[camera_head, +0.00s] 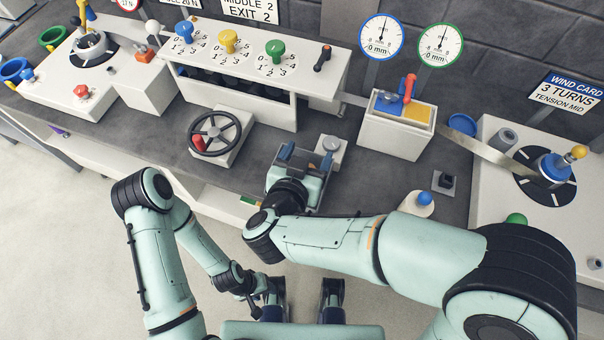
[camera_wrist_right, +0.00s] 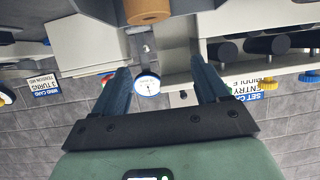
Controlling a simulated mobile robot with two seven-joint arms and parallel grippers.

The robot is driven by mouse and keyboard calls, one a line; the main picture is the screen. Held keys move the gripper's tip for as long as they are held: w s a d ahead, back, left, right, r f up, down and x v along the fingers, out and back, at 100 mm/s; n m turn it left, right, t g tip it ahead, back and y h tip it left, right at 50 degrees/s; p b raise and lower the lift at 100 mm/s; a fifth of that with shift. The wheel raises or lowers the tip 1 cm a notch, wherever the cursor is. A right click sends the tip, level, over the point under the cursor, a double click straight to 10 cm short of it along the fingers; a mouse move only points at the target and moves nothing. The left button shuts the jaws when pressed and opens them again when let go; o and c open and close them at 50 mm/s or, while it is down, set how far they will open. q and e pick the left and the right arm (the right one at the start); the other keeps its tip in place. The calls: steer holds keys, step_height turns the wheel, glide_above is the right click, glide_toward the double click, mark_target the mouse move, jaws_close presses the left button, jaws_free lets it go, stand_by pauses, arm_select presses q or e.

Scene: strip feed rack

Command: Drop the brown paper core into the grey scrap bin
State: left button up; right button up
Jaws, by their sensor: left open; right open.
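The brown paper core (camera_wrist_right: 147,11) shows at the top edge of the right wrist view, partly cut off. It lies beyond my right fingertips, roughly between their lines, with a visible gap. My right gripper (camera_head: 304,160) is open and empty, over the bench front edge in the head view; its two dark blue fingers (camera_wrist_right: 163,75) stand apart in the wrist view. I cannot make out the core in the head view. My left gripper (camera_head: 254,298) hangs low in front of the bench, small and partly hidden. I cannot identify the grey scrap bin in either view.
A black handwheel (camera_head: 214,133) stands left of my right gripper. A white box with a red lever (camera_head: 410,88) stands behind right. A strip (camera_head: 490,153) runs to a reel on the right. The dial cabinet (camera_head: 250,85) is behind. Bare bench shows around the handwheel.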

arm_select(q)
steer(key=shift+s+r+p, duration=0.15)
steer(key=shift+r+p, duration=0.65)
steer(key=shift+p, duration=0.15)
arm_select(e)
steer(key=v, duration=1.3)
arm_select(q)
steer(key=shift+s, duration=0.15)
arm_select(e)
steer(key=shift+s+f, duration=0.1)
steer(key=shift+s, duration=0.05)
